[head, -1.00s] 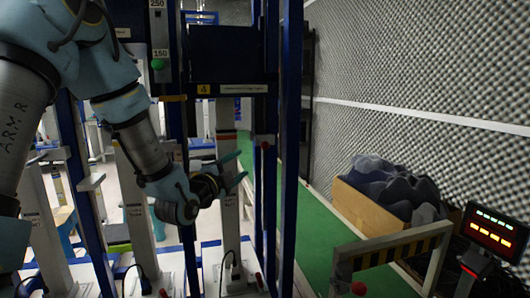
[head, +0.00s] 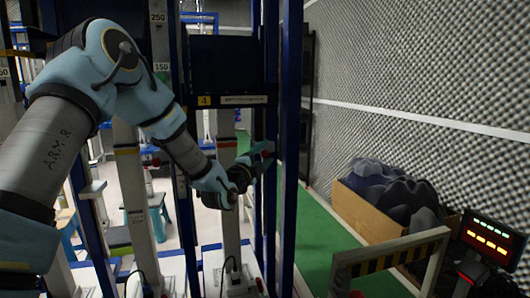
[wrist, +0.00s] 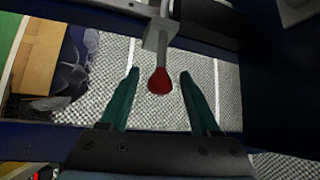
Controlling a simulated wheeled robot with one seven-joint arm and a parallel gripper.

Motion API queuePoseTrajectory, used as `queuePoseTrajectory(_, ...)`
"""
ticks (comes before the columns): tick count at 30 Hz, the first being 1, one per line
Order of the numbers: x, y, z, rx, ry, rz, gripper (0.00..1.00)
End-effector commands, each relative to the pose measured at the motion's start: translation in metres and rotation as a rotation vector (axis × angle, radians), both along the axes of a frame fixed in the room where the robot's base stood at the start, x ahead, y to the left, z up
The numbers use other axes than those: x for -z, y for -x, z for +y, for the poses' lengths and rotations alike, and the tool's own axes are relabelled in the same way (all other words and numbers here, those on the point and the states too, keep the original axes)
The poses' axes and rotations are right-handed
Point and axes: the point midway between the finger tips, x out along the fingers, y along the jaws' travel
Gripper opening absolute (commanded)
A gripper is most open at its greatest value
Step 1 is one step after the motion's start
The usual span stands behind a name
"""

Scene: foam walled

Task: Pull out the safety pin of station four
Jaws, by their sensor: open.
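The safety pin's red knob (wrist: 159,82) shows in the wrist view, on a grey rod through a small metal bracket (wrist: 157,38). My gripper (wrist: 160,74) is open, with one teal finger on each side of the knob. A gap shows between the knob and both fingers, so it is not gripped. In the head view my gripper (head: 266,156) is at the blue frame (head: 290,200) of the station with the yellow "4" label (head: 204,100).
Blue uprights and a dark block (head: 228,60) stand close around my gripper. A foam wall closes the right side.

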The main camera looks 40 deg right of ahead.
Motion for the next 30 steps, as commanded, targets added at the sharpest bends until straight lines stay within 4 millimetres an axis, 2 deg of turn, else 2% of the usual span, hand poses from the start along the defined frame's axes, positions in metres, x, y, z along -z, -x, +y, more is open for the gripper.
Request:
queuePoseTrajectory(8,0.0003,-0.0006,-0.0014,0.0,-0.001,0.0,0.64)
queuePoseTrajectory(25,0.0003,-0.0006,-0.001,0.0,-0.001,0.0,0.01)
queuePoseTrajectory(30,0.0003,-0.0007,-0.001,-0.001,-0.001,0.001,0.0)
